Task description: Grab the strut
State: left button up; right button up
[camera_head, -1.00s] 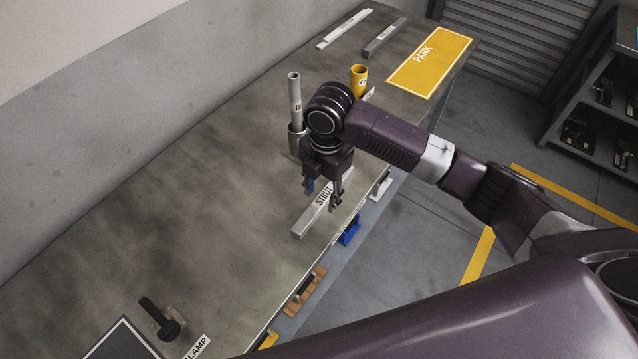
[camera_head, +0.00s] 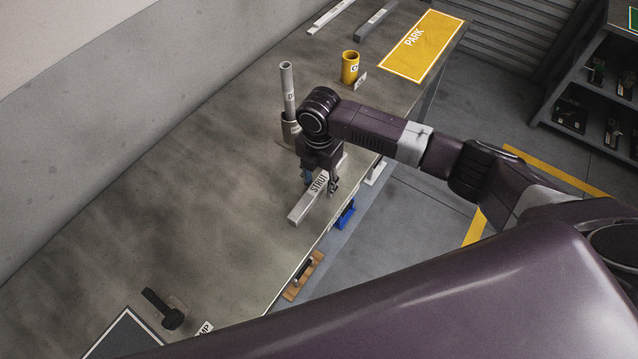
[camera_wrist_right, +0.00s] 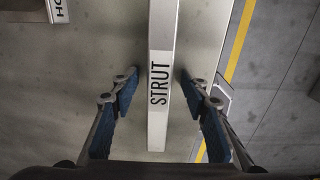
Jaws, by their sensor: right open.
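The strut is a light grey bar (camera_head: 303,207) labelled "STRUT", lying on the table near its front edge. In the right wrist view the strut (camera_wrist_right: 159,123) runs between the two blue fingers. My right gripper (camera_head: 321,184) is over the strut, pointing down, with a finger on each side. In the right wrist view the gripper (camera_wrist_right: 159,84) is open, with a gap between each fingertip and the strut. My left gripper is not in view.
Beyond the gripper stand a grey tube (camera_head: 287,90) in a holder and a yellow cup (camera_head: 350,67). A yellow PARK area (camera_head: 424,46) lies at the far end. A dark clamp (camera_head: 163,308) lies near left. The table's middle left is clear.

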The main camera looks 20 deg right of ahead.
grip_shut()
jog(key=shift+r, duration=0.1)
jog(key=shift+w+r, duration=0.1)
dwell(0.3)
